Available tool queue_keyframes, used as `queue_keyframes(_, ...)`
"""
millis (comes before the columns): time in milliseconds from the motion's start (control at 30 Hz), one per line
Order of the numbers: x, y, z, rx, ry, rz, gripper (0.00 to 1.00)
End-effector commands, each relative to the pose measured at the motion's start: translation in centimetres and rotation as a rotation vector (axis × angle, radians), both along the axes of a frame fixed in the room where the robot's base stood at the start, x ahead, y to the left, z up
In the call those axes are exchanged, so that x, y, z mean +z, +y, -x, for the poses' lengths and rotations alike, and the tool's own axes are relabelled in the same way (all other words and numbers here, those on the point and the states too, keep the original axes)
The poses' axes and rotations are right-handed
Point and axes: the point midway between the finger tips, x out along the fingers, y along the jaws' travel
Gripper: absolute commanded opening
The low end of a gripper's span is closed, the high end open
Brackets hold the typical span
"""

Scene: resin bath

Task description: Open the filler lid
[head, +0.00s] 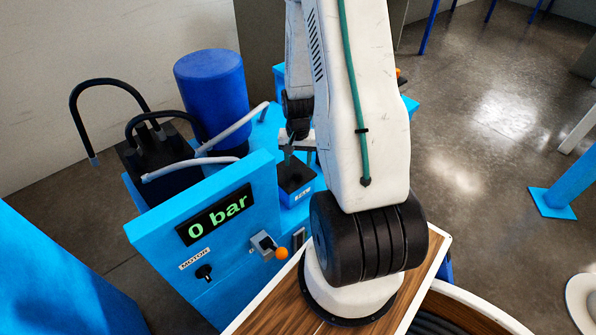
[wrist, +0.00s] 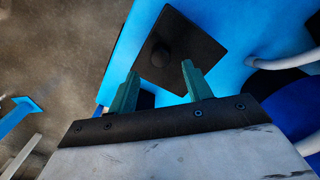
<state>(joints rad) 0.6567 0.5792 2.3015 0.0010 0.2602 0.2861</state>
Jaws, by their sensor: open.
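The filler lid (wrist: 195,45) is a black square plate with a dark round knob (wrist: 160,55) on it, on the blue top of the machine in the wrist view. It appears to lie flat. My gripper (wrist: 160,73) is open, with its two green fingers apart and the knob in line between and beyond their tips. I see no contact with the knob. In the head view my gripper (head: 292,152) is small and partly hidden by my arm, just above a black square part (head: 294,180) with a small label, which looks like the lid.
The blue machine (head: 262,190) carries a "0 bar" display (head: 214,214), a MOTOR switch (head: 204,271) and an orange-tipped lever (head: 281,253). A blue cylinder (head: 212,92) and pale hoses (head: 232,130) stand left of my gripper. Open floor (head: 470,130) lies to the right.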

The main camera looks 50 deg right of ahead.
Motion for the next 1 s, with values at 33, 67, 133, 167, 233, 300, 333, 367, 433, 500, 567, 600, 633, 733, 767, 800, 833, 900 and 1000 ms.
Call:
queue_keyframes(33,-1.0,0.1,0.1,0.001,0.003,-0.003,0.50)
queue_keyframes(67,-1.5,0.1,0.1,0.001,0.003,-0.003,0.50)
queue_keyframes(133,-2.6,0.1,0.1,0.001,0.003,-0.003,0.50)
queue_keyframes(167,-3.0,0.1,0.1,0.001,0.003,-0.003,0.50)
queue_keyframes(233,-4.0,0.1,0.1,0.002,0.003,-0.002,0.50)
queue_keyframes(300,-4.7,0.1,0.0,0.002,0.003,-0.002,0.50)
queue_keyframes(333,-4.9,0.1,0.0,0.002,0.003,-0.002,0.50)
queue_keyframes(367,-5.1,0.1,0.0,0.002,0.002,-0.001,0.50)
queue_keyframes(433,-5.5,0.1,0.0,0.002,0.001,-0.001,0.50)
queue_keyframes(500,-5.7,0.1,0.0,0.002,0.000,0.000,0.50)
queue_keyframes(567,-5.7,0.1,0.0,0.002,0.000,0.000,0.50)
queue_keyframes(600,-5.7,0.1,0.0,0.002,0.000,0.000,0.50)
queue_keyframes(633,-5.7,0.1,0.0,0.002,0.000,0.000,0.50)
queue_keyframes(733,-5.7,0.1,0.0,0.002,0.000,0.000,0.50)
queue_keyframes(767,-5.7,0.1,0.0,0.002,0.000,0.000,0.42)
queue_keyframes(800,-5.7,0.1,0.0,0.002,0.000,0.000,0.30)
queue_keyframes(833,-5.7,0.1,0.0,0.002,0.000,0.000,0.22)
queue_keyframes(900,-5.7,0.1,0.0,0.002,0.000,0.000,0.03)
queue_keyframes(1000,-5.7,0.1,0.0,0.002,0.001,-0.001,0.00)
